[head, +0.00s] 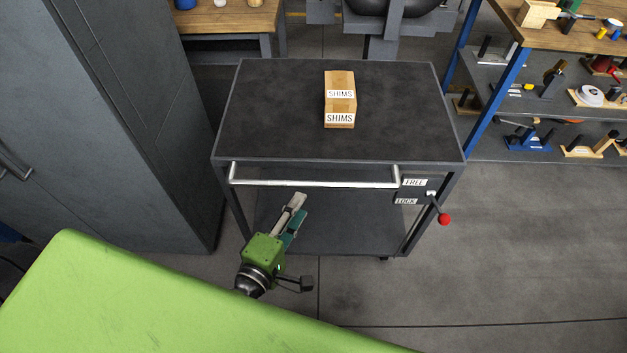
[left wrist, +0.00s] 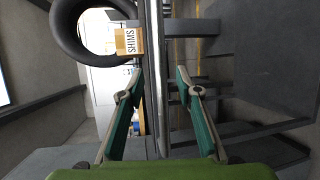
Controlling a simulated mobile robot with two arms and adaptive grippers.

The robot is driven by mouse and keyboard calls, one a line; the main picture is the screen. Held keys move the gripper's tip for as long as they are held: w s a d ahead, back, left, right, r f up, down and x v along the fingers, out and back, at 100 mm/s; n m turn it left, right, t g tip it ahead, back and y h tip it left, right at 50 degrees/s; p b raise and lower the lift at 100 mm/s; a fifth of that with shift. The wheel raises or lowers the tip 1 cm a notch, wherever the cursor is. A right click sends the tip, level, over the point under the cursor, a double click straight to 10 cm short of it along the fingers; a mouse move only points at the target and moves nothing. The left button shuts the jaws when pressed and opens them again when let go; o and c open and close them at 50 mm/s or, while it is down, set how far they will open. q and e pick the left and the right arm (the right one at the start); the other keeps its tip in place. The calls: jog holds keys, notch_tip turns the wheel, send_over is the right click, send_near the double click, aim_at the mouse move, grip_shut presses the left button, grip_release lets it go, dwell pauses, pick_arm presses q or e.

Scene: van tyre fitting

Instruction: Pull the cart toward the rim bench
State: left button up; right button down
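The cart (head: 280,110) has a dark top, and its silver handle bar (head: 315,183) runs along the near side. The bar also shows upright in the left wrist view (left wrist: 157,90). My left gripper (head: 300,202) is open and empty just short of the bar, left of its middle. In the left wrist view the bar lies between the two spread fingers, with a gap on each side. A lever with a red knob (head: 444,219) sits by the FREE and LOCK labels, angled down and right. My right gripper is not in view.
A grey cabinet (head: 120,120) stands close on the left. A blue-legged shelf bench (head: 550,65) with tools is at right, a wooden-topped bench (head: 235,20) behind left. Floor (head: 530,260) at right is clear.

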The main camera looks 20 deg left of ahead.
aim_at(312, 188)
pick_arm(q)
jog(key=p+x, duration=0.1)
jog(key=x, duration=0.8)
jog(key=shift+w+f, duration=0.1)
jog(key=shift+w, duration=0.15)
grip_shut()
